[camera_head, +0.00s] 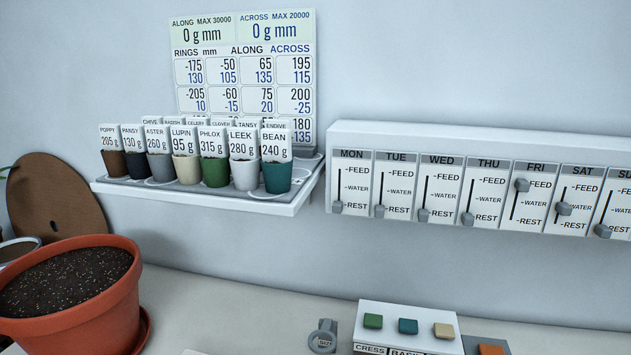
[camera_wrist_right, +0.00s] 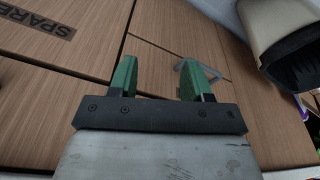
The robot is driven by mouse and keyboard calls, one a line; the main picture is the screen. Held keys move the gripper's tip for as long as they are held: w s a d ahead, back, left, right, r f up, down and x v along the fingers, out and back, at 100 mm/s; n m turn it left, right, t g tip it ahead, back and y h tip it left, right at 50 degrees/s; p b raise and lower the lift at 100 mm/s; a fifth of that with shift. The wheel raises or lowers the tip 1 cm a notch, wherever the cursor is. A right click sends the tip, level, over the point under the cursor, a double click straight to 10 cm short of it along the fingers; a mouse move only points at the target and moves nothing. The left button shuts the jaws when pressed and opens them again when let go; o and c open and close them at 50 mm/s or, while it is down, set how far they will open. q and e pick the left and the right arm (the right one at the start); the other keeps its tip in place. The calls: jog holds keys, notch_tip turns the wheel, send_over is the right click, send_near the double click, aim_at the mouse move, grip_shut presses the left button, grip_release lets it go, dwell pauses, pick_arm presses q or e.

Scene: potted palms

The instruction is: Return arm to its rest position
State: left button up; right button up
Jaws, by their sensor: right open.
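My right gripper (camera_wrist_right: 157,82) shows in the right wrist view with its two green fingers apart and nothing between them. It is in front of wooden panels (camera_wrist_right: 75,70), one with the label SPARE (camera_wrist_right: 38,20). A grey handle-like bracket (camera_wrist_right: 200,72) shows partly behind the right finger. Neither arm shows in the head view, and my left gripper is in no view.
A shelf (camera_head: 200,196) with several labelled pots hangs on the wall, beside a panel of day sliders (camera_head: 450,148). A terracotta pot (camera_head: 85,315) of soil stands at left. A seed box (camera_head: 400,345) stands front right. A beige container (camera_wrist_right: 262,30) is close to the right wrist.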

jog(key=s+d+f+g, duration=0.1)
jog(key=s+d+f, duration=0.2)
jog(key=s+f, duration=1.2)
jog(key=shift+s+f, duration=0.2)
jog(key=shift+s, duration=0.35)
dwell(1.5)
